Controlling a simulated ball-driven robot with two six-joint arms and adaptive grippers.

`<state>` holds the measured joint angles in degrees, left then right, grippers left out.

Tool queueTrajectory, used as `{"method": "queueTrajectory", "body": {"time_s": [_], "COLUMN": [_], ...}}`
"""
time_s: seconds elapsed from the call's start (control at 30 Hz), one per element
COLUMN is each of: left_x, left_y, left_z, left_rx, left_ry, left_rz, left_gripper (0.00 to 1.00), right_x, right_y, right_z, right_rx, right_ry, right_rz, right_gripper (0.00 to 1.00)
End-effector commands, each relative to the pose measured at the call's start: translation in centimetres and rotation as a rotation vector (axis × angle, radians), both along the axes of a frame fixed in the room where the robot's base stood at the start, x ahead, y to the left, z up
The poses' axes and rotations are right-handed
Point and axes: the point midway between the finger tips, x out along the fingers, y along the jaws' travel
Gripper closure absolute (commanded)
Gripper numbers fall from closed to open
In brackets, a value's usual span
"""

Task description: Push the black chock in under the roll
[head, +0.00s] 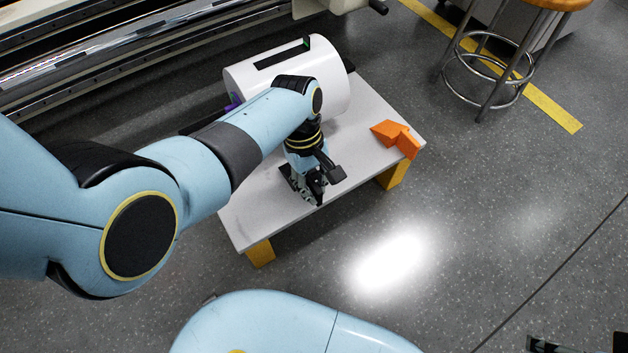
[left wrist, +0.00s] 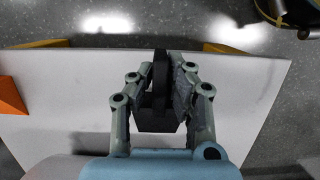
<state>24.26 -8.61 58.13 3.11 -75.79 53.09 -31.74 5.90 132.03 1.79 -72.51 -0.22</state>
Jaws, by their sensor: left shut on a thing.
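The white roll (head: 335,85) lies on a low white table (head: 372,95), with a dark strip along its top. My left arm crosses in front of it. My left gripper (head: 310,190) is low over the table, on the near side of the roll. In the left wrist view this gripper (left wrist: 160,90) is shut on the black chock (left wrist: 156,122), which has a narrow upright part between the fingers. In the head view the chock is mostly hidden by the gripper. Whether it touches the table is unclear. A dark tip at the lower right edge (head: 575,345) seems to be my right gripper, cut off.
An orange chock-like piece (head: 397,136) sits on the table right of the roll. It also shows at the left wrist view's left edge (left wrist: 10,98). The table has yellow legs (head: 260,252). A stool (head: 490,70) stands at upper right. A large machine (head: 150,60) lies behind.

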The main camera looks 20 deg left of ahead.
Motion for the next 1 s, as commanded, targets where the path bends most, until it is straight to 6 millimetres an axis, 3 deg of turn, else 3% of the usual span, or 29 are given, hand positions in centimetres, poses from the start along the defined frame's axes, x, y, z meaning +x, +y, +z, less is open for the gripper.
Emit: {"method": "queueTrajectory", "body": {"time_s": [0.2, 1.0], "left_x": [0.05, 0.73], "left_y": [0.01, 0.82], "left_z": [-0.99, -0.97], "left_rx": [0.0, 0.001], "left_ry": [-0.001, -0.002], "left_rz": [0.0, -0.001], "left_gripper": [1.0, 1.0], "right_x": [0.43, 0.41], "right_y": [0.31, 0.32], "right_z": [0.83, 0.81], "right_rx": [0.008, 0.008], "right_ry": [-0.022, -0.021], "right_rz": [0.002, 0.002], "right_gripper": [0.6, 0.6]}}
